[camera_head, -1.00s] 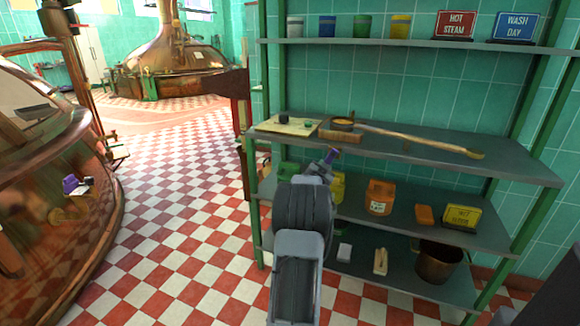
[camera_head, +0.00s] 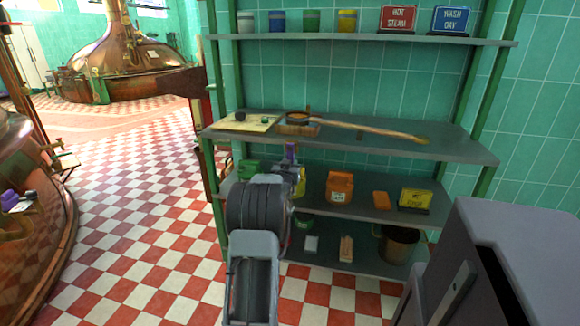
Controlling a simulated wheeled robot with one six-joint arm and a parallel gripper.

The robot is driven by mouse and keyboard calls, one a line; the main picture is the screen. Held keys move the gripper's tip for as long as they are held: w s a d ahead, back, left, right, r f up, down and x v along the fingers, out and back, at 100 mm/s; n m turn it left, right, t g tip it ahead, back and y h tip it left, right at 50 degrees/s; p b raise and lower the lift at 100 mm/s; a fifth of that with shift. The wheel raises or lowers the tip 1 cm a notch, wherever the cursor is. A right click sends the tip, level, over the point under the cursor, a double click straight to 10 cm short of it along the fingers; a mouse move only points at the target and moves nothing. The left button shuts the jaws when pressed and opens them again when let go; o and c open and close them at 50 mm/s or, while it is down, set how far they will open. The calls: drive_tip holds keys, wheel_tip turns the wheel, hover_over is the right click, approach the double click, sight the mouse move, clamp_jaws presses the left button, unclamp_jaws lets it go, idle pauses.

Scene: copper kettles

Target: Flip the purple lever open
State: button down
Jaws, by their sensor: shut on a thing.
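A purple part (camera_head: 9,199), which looks like the lever, sits low on the side of the copper kettle (camera_head: 45,222) at the left edge. It is small and partly cut off, so I cannot tell its position. My gripper (camera_head: 291,158) is in front of the shelf unit, well to the right of the kettle. It points away from me and is mostly hidden behind my own wrist.
A shelf unit (camera_head: 455,147) stands close ahead, with a long wooden-handled tool (camera_head: 370,129), an orange jar (camera_head: 340,187), a yellow sign (camera_head: 415,198) and a copper pot (camera_head: 398,244). Open checkered floor (camera_head: 130,210) lies between shelf and kettle. Another copper kettle (camera_head: 125,60) stands behind.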

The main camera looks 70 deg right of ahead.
idle(0.3)
drive_tip(key=c, duration=0.9)
unclamp_jaws()
drive_tip(key=a, duration=0.4)
drive_tip(key=a+p, duration=0.1)
drive_tip(key=a, duration=0.4)
drive_tip(key=s+a, duration=0.1)
drive_tip(key=a, duration=0.3)
drive_tip(key=shift+s+a+p, duration=0.1)
drive_tip(key=shift+a+p, duration=0.2)
drive_tip(key=shift+a, duration=0.05)
